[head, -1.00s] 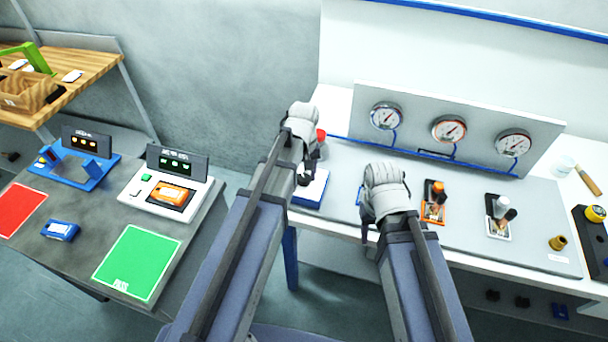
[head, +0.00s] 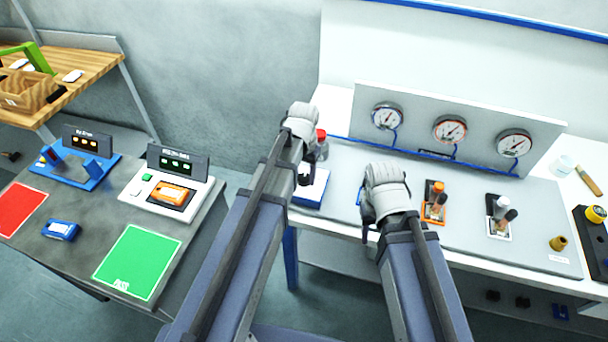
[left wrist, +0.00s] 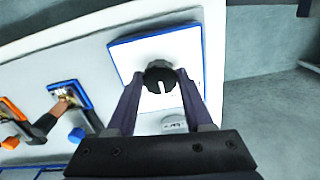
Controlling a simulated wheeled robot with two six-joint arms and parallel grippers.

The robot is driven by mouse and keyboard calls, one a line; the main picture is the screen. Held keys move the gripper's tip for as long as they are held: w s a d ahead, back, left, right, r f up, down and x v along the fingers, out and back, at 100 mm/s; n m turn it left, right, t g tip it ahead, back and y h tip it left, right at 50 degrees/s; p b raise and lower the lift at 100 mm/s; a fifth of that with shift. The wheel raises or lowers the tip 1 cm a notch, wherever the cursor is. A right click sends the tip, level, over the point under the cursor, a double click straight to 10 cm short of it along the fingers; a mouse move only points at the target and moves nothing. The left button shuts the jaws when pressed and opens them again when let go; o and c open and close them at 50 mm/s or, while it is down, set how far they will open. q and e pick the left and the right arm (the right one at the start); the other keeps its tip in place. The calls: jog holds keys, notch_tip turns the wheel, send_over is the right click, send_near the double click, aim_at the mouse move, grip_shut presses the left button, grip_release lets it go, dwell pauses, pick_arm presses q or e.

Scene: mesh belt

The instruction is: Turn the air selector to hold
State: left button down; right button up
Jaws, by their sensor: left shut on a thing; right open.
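The air selector is a white plate with blue edges (head: 312,190) at the left end of the grey bench panel. In the left wrist view its plate (left wrist: 192,52) carries a black knob (left wrist: 158,74) with a white pointer line. The line runs toward the bottom of that picture. A small label on the plate is too small to read. My left gripper (left wrist: 160,80) is shut on the knob, one finger on each side. In the head view my left gripper (head: 305,172) hides most of the knob. My right gripper (head: 366,208) is open and empty above the panel.
Three gauges (head: 449,129) stand along the back. An orange-framed valve (head: 434,203) and a white-framed valve (head: 499,217) sit right of my right gripper. A red-capped item (head: 321,138) is close behind my left gripper. A side table with a green pad (head: 138,262) lies left.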

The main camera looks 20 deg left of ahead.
aim_at(304, 178)
dwell(0.3)
pick_arm(q)
jog(key=shift+c, duration=1.4)
grip_release()
notch_tip(304, 178, up, 8)
jog(key=p, duration=0.8)
jog(key=shift+f, duration=0.1)
